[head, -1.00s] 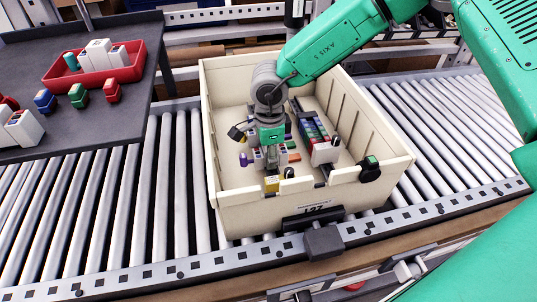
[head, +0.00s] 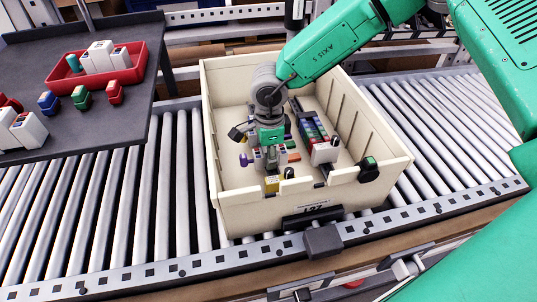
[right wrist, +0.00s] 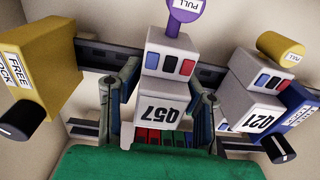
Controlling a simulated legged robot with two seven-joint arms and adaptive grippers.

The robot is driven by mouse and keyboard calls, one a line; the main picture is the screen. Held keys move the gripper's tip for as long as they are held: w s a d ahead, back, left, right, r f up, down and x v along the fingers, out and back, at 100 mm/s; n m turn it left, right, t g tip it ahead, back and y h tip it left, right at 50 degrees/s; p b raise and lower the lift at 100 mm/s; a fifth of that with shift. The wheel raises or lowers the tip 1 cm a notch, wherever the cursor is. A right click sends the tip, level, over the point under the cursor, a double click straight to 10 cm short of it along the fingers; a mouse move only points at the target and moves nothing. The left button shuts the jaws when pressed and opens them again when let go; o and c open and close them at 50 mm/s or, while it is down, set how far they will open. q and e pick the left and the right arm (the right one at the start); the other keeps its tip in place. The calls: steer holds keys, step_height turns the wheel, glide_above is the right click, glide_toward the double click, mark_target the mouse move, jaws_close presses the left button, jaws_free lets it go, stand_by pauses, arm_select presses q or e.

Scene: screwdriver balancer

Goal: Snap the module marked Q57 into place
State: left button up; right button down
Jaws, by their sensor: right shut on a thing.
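The module marked Q57 (right wrist: 165,75) is a white block with blue, dark and red windows and a purple PULL knob (right wrist: 184,16). My right gripper (head: 268,150) points down into the cream bin; its two fingers (right wrist: 162,105) are shut on the sides of Q57. A dark rail (right wrist: 96,54) runs behind the module; I cannot tell whether Q57 is seated on it. A yellow FREE LOCK block (right wrist: 35,65) sits at the rail's left. The module Q21 (right wrist: 255,95), with a yellow PULL knob, sits to the right beside a blue lock block (right wrist: 297,108). My left gripper is not in view.
The cream bin (head: 230,203) stands on a roller conveyor (head: 115,205), its walls close around my gripper. A second row of coloured modules (head: 318,135) lies to the right inside it. A dark table (head: 110,125) at left holds a red tray (head: 132,75) and several loose modules.

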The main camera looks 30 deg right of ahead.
steer(key=shift+f, duration=0.3)
stand_by(0.5)
steer(key=shift+p, duration=0.4)
stand_by(0.4)
steer(key=c, duration=1)
jaws_free()
steer(key=shift+c, duration=0.2)
steer(key=shift+r, duration=0.15)
step_height(320, 180, up, 10)
steer(key=shift+r, duration=0.75)
